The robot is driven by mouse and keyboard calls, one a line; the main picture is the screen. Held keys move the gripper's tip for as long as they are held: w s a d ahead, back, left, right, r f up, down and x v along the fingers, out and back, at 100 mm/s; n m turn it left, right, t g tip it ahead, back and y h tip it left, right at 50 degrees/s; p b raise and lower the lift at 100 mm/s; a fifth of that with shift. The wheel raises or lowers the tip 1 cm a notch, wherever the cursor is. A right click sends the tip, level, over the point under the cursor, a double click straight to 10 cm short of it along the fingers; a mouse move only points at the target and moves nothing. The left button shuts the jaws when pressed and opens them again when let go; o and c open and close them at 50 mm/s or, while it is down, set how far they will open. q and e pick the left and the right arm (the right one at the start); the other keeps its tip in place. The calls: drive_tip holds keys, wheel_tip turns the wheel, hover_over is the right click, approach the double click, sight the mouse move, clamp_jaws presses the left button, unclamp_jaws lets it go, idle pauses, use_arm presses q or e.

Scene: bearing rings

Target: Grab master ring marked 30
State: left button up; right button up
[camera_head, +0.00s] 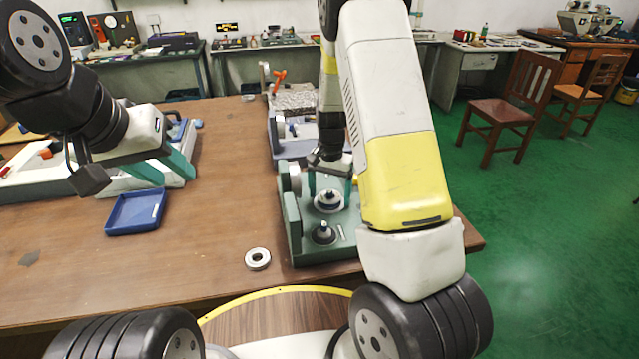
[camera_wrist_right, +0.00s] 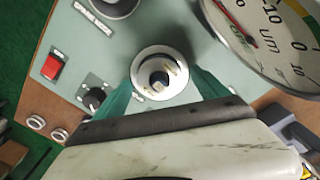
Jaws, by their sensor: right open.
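A pale metal ring (camera_head: 329,208) sits around a post on the green gauge fixture (camera_head: 300,240); in the right wrist view the ring (camera_wrist_right: 141,68) shows from above, with no readable number. My right gripper (camera_head: 329,184) is open above the fixture. In the right wrist view, the teal fingers of my right gripper (camera_wrist_right: 161,88) lie on either side of the ring; I cannot tell whether they touch it. Another steel ring (camera_head: 258,259) lies flat on the table left of the fixture, its marking unreadable. My left gripper (camera_head: 168,173) hangs open and empty near the blue tray.
The blue tray (camera_head: 135,214) on the wooden table (camera_head: 210,180) looks empty. In the right wrist view, a large dial gauge (camera_wrist_right: 275,40), a red button (camera_wrist_right: 52,67) and a black knob (camera_wrist_right: 93,97) stand close around the ring. The table's middle is mostly clear.

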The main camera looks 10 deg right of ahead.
drive_tip(key=shift+c, duration=0.2)
clamp_jaws()
drive_tip(key=shift+r, duration=0.1)
